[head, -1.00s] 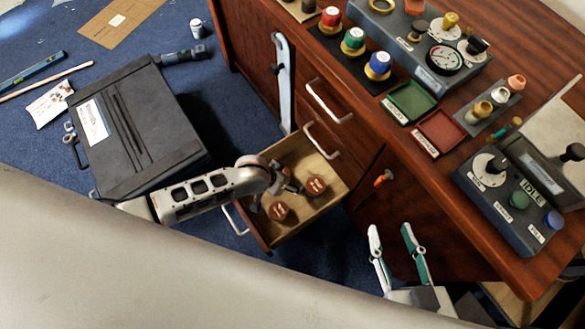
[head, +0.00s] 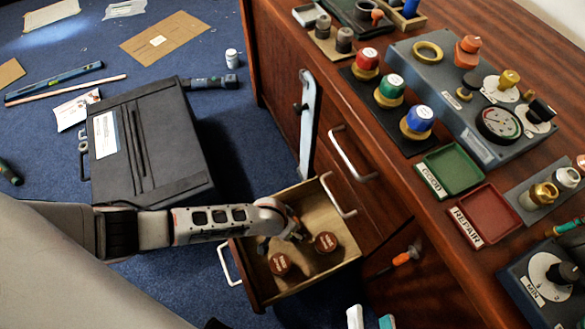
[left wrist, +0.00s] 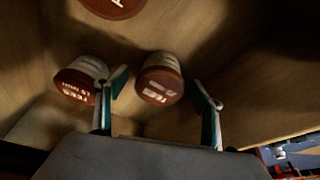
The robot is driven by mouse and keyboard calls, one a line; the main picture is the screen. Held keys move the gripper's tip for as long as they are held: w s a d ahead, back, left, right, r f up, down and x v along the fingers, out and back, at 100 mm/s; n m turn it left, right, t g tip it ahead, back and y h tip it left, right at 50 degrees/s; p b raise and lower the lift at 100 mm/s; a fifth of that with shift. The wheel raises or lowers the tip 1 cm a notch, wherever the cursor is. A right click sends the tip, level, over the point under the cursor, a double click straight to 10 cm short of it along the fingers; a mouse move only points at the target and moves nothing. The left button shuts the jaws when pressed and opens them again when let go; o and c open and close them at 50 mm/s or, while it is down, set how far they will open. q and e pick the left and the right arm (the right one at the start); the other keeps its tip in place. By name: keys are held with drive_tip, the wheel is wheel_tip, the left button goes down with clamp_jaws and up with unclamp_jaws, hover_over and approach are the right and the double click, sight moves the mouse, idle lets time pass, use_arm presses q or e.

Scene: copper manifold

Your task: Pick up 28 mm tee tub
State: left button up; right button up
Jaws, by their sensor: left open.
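In the head view, two tubs with brown lids (head: 280,264) (head: 326,242) stand in the open drawer (head: 341,259). My left gripper (head: 291,236) reaches down into the drawer behind them, its fingers mostly hidden there. In the left wrist view, my left gripper (left wrist: 162,101) is open, with one tub (left wrist: 160,78) between and beyond its fingers. A second tub (left wrist: 76,84) is left of the left finger, and a third brown lid (left wrist: 112,6) shows at the top. Lids read "TEES"; the size is too small to read. My right gripper (head: 371,319) is open and empty at the bottom edge, partly cut off.
The wooden drawer walls enclose the left gripper closely. The desk top carries a green tray (head: 452,168), a red tray (head: 488,213) and colored knobbed parts. A black case (head: 160,150) lies on the blue floor, left of the drawer. An orange-handled tool (head: 402,258) is at the cabinet front.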

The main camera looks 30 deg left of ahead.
use_arm(q)
drive_tip(key=shift+w, duration=0.2)
drive_tip(key=c, duration=1.6)
drive_tip(key=shift+c, duration=0.2)
drive_tip(key=shift+r, duration=0.15)
